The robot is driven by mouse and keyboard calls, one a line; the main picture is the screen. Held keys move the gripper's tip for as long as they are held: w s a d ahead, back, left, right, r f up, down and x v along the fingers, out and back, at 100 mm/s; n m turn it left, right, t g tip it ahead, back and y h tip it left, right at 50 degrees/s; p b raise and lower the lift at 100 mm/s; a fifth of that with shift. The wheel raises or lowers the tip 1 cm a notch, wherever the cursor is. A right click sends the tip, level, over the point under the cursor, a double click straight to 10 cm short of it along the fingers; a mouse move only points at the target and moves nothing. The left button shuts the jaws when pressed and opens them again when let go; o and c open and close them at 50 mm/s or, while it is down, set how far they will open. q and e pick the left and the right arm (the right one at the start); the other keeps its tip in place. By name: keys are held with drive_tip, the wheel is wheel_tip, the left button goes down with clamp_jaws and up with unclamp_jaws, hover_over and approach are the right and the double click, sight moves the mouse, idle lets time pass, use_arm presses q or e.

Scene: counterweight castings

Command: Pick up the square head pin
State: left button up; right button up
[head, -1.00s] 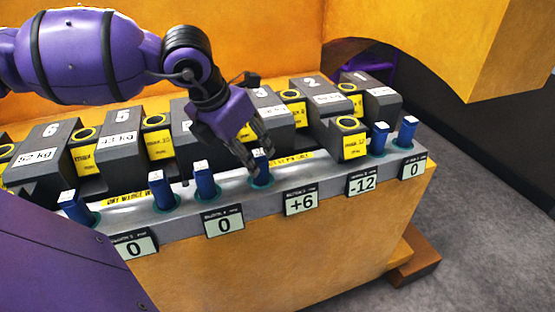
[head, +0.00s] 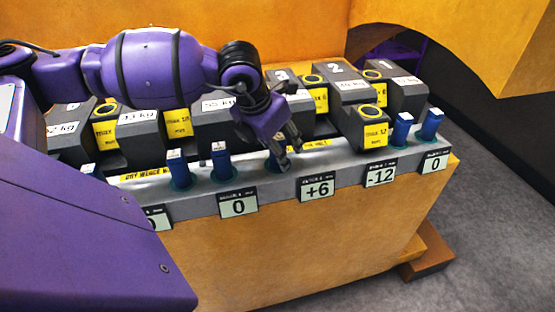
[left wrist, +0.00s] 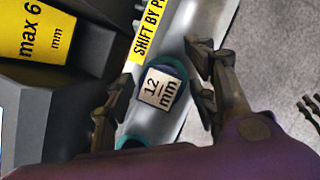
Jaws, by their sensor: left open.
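A blue pin (left wrist: 172,76) with a square white label reading "12 mm" stands in a teal-ringed hole in the grey ledge. In the left wrist view it lies between the two dark fingers of my open left gripper (left wrist: 160,66), and I see no contact. In the head view my left gripper (head: 290,158) is at the ledge above the "+6" plate, its fingers partly hiding the pin there. Similar blue pins stand along the ledge, one (head: 220,163) to the left and others (head: 401,130) to the right. The exact head shapes are too small to tell.
Grey numbered weight blocks (head: 342,88) with yellow labels line up behind the pins. Number plates (head: 239,203) hang on the ledge front (head: 335,172). A yellow wall rises behind, and open grey floor (head: 475,240) lies at the right.

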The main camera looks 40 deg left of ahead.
drive_tip(key=shift+s, duration=0.15)
use_arm(q)
drive_tip(key=shift+c, duration=1.2)
clamp_jaws()
drive_tip(key=shift+r, duration=0.1)
use_arm(e)
drive_tip(key=shift+s+f, duration=0.15)
use_arm(q)
wheel_tip(320, 180, up, 10)
drive_tip(key=shift+w+f+b, duration=0.1)
drive_tip(key=shift+f+b, duration=0.15)
drive_tip(key=shift+b, duration=0.15)
wheel_tip(320, 180, up, 11)
drive_tip(key=p, duration=0.2)
drive_tip(key=shift+f, duration=0.2)
use_arm(e)
drive_tip(key=shift+t, duration=0.4)
drive_tip(key=w+r, duration=0.3)
drive_tip(key=shift+d+r, duration=0.2)
drive_tip(key=shift+r, duration=0.05)
